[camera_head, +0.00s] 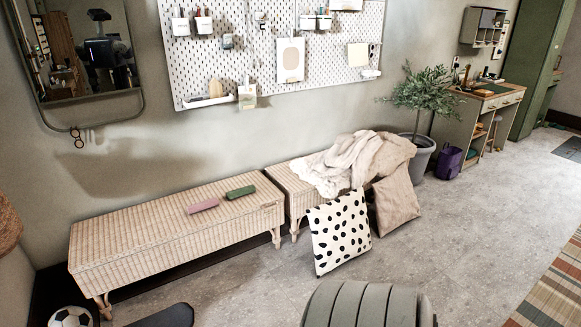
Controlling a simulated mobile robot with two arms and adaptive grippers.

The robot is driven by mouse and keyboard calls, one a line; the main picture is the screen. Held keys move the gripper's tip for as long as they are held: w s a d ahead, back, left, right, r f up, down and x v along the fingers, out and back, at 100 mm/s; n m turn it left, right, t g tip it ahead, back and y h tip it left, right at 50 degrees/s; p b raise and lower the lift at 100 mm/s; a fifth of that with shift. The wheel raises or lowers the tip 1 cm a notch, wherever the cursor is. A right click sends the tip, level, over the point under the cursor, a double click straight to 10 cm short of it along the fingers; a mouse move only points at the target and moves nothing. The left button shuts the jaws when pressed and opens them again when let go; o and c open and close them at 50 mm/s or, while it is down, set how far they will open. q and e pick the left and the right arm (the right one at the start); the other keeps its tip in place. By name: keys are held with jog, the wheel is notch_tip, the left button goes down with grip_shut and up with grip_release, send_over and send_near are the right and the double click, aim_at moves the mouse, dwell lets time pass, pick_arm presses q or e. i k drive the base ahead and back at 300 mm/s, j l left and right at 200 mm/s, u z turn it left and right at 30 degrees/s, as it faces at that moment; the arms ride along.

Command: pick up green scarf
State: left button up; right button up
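A rolled green scarf (240,192) lies on top of the left wicker bench (150,232), near its right end. A pink rolled item (203,205) lies just left of it, close to it. Nothing covers the scarf from this view. Neither of my grippers is in view.
A second wicker bench (277,175) stands to the right with a cream blanket (345,160) on it. A spotted cushion (340,232) and a beige cushion (396,203) lean in front. A ball (71,317) is at the lower left. Grey floor (450,240) is clear at right.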

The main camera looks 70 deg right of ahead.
aim_at(248, 190)
jog(key=z, duration=1.85)
jog(key=i+z, duration=0.1)
jog(key=i, duration=0.55)
